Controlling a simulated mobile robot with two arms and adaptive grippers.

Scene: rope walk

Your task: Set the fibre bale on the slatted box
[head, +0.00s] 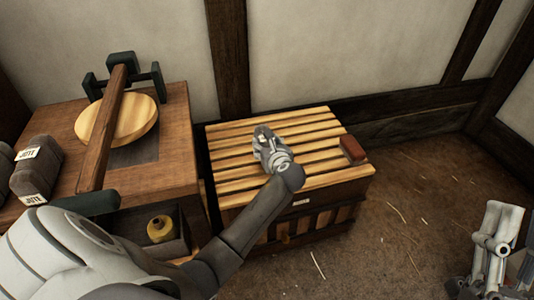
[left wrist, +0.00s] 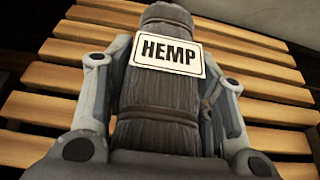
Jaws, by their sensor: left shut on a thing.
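The slatted box (head: 225,170) stands in the middle of the head view, with pale wooden slats across its top. My left gripper (head: 265,138) is over the middle of the slats. In the left wrist view it is shut on the fibre bale (left wrist: 158,100), a dark grey-brown bundle with a white HEMP label (left wrist: 169,54). One finger is on each side of the bale. Slats (left wrist: 50,105) show behind and around it. The gripper mostly hides the bale in the head view, and I cannot tell whether it touches the slats. My right arm shows at the right edge; its jaws are unclear.
A red-brown block (head: 353,150) sits at the box's right edge. On the left, a wooden bench (head: 180,125) carries a round wooden disc (head: 130,128), a bar and dark JUTE bales (head: 38,168). Straw-strewn floor lies to the right.

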